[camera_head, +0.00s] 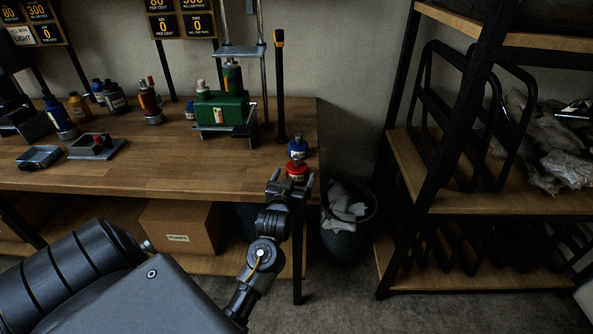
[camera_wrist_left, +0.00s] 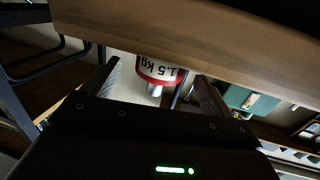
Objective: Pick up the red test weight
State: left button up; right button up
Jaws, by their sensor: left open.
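The red test weight (camera_head: 297,172) is at the right front corner of the wooden bench. A blue weight (camera_head: 297,149) shows right above it in the head view; I cannot tell whether it is behind or touching. My left gripper (camera_head: 290,181) is open, just in front of the red weight and partly covering its lower part. In the left wrist view, the red weight (camera_wrist_left: 158,69) appears upside down between the two fingers (camera_wrist_left: 155,80), with a white "1.5 kg" label and a silver knob. No finger visibly grips it. My right gripper is out of view.
The wooden bench (camera_head: 200,170) carries a green device (camera_head: 222,112), a black post (camera_head: 280,85), and several bottles at left. A dark bin (camera_head: 347,235) stands right of the bench, beside a shelving rack (camera_head: 480,195). A cardboard box (camera_head: 180,227) is under the bench.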

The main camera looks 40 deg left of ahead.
aim_at(297, 168)
pick_arm(q)
jog(key=x, duration=0.4)
jog(key=shift+w+a+f+p, duration=0.15)
jog(key=shift+w+p, duration=0.1)
jog(key=shift+p, duration=0.15)
jog(key=shift+c, duration=0.4)
grip_shut()
jog(key=shift+r, duration=0.2)
